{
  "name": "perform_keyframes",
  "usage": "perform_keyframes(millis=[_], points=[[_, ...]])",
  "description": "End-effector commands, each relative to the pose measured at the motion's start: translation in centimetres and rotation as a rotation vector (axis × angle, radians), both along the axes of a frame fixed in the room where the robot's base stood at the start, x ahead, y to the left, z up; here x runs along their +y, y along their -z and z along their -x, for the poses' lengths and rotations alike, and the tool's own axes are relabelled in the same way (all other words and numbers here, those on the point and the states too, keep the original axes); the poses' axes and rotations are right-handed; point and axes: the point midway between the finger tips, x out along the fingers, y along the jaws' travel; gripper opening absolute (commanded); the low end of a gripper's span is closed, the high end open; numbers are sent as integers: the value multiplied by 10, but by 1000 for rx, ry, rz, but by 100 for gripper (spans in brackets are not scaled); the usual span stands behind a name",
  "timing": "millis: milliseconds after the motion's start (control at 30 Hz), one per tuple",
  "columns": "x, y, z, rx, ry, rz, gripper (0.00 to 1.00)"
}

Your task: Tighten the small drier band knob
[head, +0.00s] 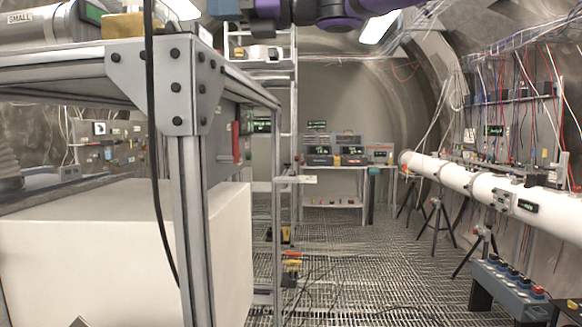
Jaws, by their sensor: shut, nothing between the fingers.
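A pale cylinder (50,22) with a label reading SMALL lies on top of the grey metal frame at the upper left, cut off by the picture's edges. It appears to be the small drier. A green display shows near its right end. I cannot make out the band knob. A tan block (124,25) sits beside the cylinder's right end on the frame. My purple and dark arm crosses the top edge, right of the cylinder. My gripper's fingers are not in this view.
The frame's corner post (188,215) and a hanging black cable (157,180) stand close at left, with a large white box (90,250) below. A white pipe (480,187) on tripods runs along the right. A blue button box (510,285) stands lower right. The grated floor (345,265) between is mostly clear.

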Motion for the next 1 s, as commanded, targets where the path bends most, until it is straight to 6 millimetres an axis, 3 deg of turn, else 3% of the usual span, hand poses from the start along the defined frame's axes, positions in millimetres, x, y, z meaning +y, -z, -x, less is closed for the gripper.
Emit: perform_keyframes(millis=[500, 1000], points=[[54, 0, -4, 1, -2, -1, 0], [69, -1, -3, 1, -5, -3, 0]])
